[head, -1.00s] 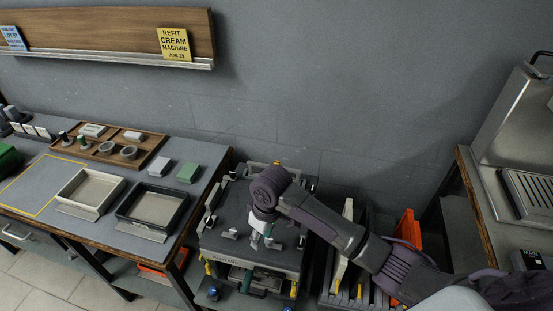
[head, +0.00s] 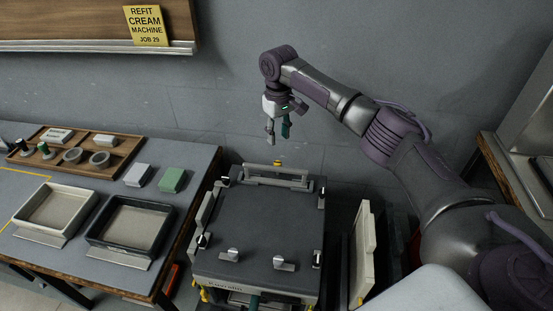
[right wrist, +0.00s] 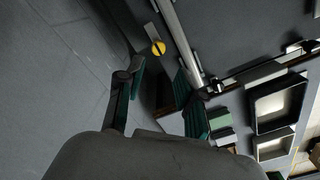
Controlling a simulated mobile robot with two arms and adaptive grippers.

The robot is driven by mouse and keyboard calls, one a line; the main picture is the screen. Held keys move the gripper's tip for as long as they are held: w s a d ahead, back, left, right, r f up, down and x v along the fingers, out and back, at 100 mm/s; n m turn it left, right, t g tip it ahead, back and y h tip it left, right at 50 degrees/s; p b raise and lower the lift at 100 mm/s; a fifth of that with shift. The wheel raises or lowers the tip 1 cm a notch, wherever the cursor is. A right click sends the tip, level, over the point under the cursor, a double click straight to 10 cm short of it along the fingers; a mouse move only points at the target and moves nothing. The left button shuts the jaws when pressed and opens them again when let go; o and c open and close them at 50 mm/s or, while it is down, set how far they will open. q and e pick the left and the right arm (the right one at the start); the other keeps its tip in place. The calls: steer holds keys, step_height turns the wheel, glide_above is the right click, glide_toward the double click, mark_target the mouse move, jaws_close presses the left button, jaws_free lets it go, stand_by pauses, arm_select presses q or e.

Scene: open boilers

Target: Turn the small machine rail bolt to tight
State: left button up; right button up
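The small machine (head: 262,235) is a dark grey box on the floor side of the bench, with a light rail (head: 278,172) along its back edge. A yellow bolt (head: 277,163) sits at the rail. In the right wrist view the yellow bolt (right wrist: 158,48) shows a dark slot across its head. My right gripper (head: 278,136) hangs above and behind the machine, apart from the bolt. In the right wrist view my right gripper (right wrist: 160,74) is open and empty, its fingertips short of the bolt. My left gripper is not in view.
A bench at left holds a cream tray (head: 75,239), a black tray (head: 119,263), a wooden tray (head: 117,165) and a green block (head: 172,179). Upright pale panels (head: 361,250) stand right of the machine. The grey wall (head: 235,80) is close behind.

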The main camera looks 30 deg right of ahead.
glide_above(277, 162)
steer(key=f, duration=0.4)
steer(key=shift+s+d+f+p, duration=0.1)
steer(key=shift+s+f+p, duration=0.05)
steer(key=shift+s+p, duration=0.2)
steer(key=f, duration=0.5)
steer(key=shift+w+f, duration=0.2)
steer(key=shift+f, duration=0.7)
jaws_close()
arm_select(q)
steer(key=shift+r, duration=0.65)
